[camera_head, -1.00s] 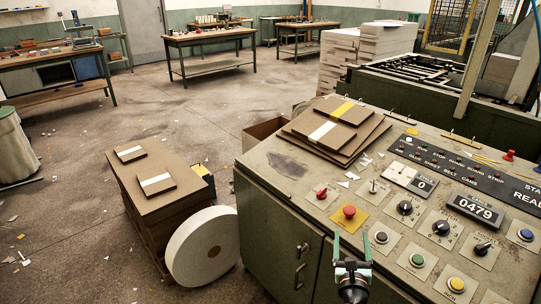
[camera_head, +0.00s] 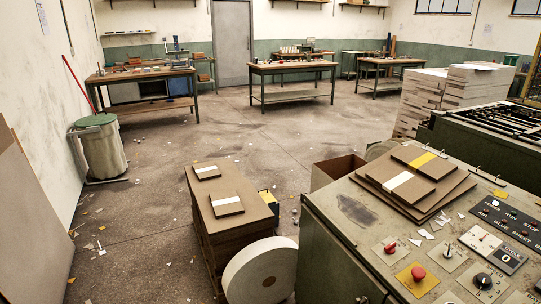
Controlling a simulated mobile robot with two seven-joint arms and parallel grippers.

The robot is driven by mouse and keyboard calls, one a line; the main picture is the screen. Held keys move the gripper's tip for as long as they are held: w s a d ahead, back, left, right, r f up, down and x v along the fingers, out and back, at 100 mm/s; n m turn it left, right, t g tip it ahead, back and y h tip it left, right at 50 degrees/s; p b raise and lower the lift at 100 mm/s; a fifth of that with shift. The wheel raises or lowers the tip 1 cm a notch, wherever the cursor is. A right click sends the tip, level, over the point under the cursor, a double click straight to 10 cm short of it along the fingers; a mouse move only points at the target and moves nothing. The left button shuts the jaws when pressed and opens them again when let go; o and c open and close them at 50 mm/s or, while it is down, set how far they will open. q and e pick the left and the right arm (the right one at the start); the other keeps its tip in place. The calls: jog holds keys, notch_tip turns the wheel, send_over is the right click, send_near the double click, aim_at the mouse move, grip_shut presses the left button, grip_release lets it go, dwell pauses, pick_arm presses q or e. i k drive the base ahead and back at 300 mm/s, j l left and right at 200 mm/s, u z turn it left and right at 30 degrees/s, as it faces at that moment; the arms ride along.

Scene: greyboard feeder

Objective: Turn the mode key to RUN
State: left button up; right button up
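The control panel (camera_head: 349,235) is the sloped top of a green-grey cabinet at the lower right. A small upright metal stem on a pale plate (camera_head: 449,252) looks like a key switch; its position markings are too small to read. To its left is a small red-topped control (camera_head: 389,248). A red mushroom button (camera_head: 418,273) on a yellow plate and a black rotary knob (camera_head: 483,281) are nearer the bottom edge. The right part of the panel is cut off by the picture edge. Neither of my grippers is in view.
Brown boards (camera_head: 416,185) lie on the panel's back left. A board stack (camera_head: 202,230) and a white roll (camera_head: 262,272) stand left of the cabinet. A green-lidded bin (camera_head: 102,150) stands by the left wall. Workbenches (camera_head: 288,70) line the back. The floor between is mostly clear.

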aim_at(447, 255)
jog(key=z, duration=1.35)
jog(key=i+j, duration=0.05)
